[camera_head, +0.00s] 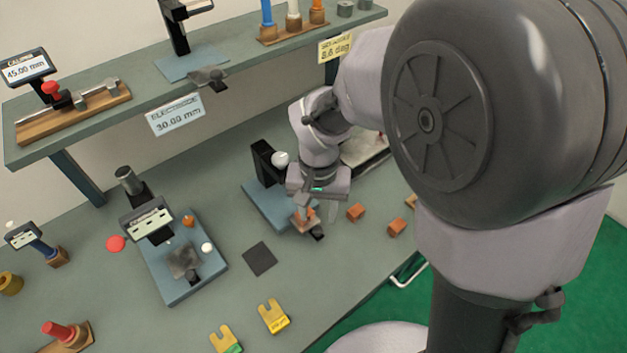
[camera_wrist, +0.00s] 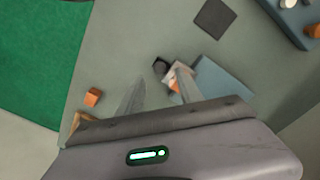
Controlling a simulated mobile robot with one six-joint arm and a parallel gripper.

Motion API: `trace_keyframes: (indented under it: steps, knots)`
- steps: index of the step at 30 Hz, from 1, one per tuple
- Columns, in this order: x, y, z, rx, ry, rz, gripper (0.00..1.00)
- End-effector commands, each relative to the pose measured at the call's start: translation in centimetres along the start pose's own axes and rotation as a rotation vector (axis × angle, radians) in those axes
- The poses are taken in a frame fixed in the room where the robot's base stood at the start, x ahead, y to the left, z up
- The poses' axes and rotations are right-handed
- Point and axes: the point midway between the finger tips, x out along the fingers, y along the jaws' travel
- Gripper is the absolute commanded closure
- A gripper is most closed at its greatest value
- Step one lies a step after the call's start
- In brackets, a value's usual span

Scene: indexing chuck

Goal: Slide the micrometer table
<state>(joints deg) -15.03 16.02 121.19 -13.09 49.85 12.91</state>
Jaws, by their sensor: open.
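No readable label in view names the micrometer table. A fixture with a blue base (camera_head: 262,207), black column (camera_head: 264,163) and white ball (camera_head: 281,158) stands on the bench beneath my gripper (camera_head: 317,216). At its near end is a small orange piece (camera_head: 301,222) and a dark knob (camera_head: 317,236). In the wrist view the blue base (camera_wrist: 225,88) lies right of the fingers, with the dark knob (camera_wrist: 160,66) and a pale block (camera_wrist: 180,69) just beyond the fingertips. My gripper (camera_wrist: 157,86) is open, above these parts. My fingers partly hide the fixture; contact cannot be told.
A second blue-based fixture (camera_head: 165,270) with a display stands to the left. A dark square pad (camera_head: 259,259) lies between. Orange blocks (camera_head: 356,212) sit right of my gripper. Yellow forked gauges (camera_head: 273,316) lie at the front edge. A shelf (camera_head: 105,115) runs behind.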

Motion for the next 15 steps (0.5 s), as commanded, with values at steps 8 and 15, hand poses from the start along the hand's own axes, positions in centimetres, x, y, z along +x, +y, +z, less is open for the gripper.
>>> trace_keyframes:
  steps: [8, 15]
  knots:
    - [5.2, 0.0, 0.0, 0.001, -0.001, 0.0, 0.57]
    - [5.5, 0.0, 0.0, 0.0, 0.001, 0.0, 0.57]
